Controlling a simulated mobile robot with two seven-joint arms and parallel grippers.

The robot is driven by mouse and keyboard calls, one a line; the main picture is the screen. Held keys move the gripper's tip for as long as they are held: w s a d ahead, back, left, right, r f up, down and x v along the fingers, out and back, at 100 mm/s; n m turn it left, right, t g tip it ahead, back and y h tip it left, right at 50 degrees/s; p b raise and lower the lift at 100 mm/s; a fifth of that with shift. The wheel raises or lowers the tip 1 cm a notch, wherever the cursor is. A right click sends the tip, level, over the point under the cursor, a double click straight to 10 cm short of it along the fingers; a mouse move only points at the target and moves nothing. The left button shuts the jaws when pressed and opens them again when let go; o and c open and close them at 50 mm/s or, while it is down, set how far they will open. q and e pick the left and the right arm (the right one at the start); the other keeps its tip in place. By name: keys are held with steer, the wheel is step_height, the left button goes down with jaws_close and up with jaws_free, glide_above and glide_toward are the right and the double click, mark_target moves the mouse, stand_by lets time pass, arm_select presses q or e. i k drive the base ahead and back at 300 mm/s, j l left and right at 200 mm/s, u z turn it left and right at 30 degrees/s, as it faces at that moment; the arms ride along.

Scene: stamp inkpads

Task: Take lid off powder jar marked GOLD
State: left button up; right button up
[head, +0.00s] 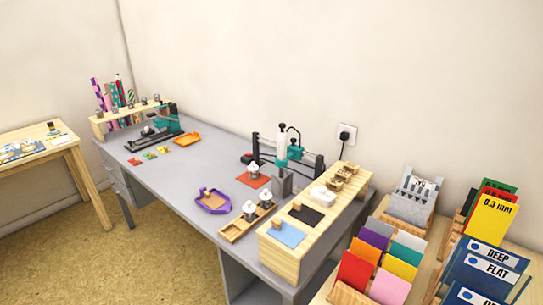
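Several small white jars with metallic-looking tops stand on the grey desk (190,170). Two jars, one at the left (249,211) and one at the right (266,201), stand side by side in a wooden tray (232,234) near the desk's front edge. Another similar jar (253,173) stands on a red mat (262,182) farther back. Their labels are too small to read, so I cannot tell which is marked GOLD. I cannot tell for sure whether each lid is on. Neither of my grippers is in view.
A purple tray (213,202) lies left of the wooden tray. A wooden box (283,264) with inkpads stands to its right. A teal and white tool (282,148) stands upright behind. Coloured cards (372,240) and folders fill the right. The desk's middle is mostly clear.

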mark_target(253, 167)
steer(key=i+j+z, duration=0.5)
steer(key=i, duration=0.2)
steer(key=i+j+z, duration=0.75)
steer(key=j, duration=0.4)
steer(key=i+j+z, duration=0.25)
steer(key=j, duration=0.25)
steer(key=i+j+z, duration=0.25)
steer(key=j, duration=0.25)
steer(key=j+z, duration=0.25)
steer(key=j, duration=0.25)
steer(key=i, duration=0.05)
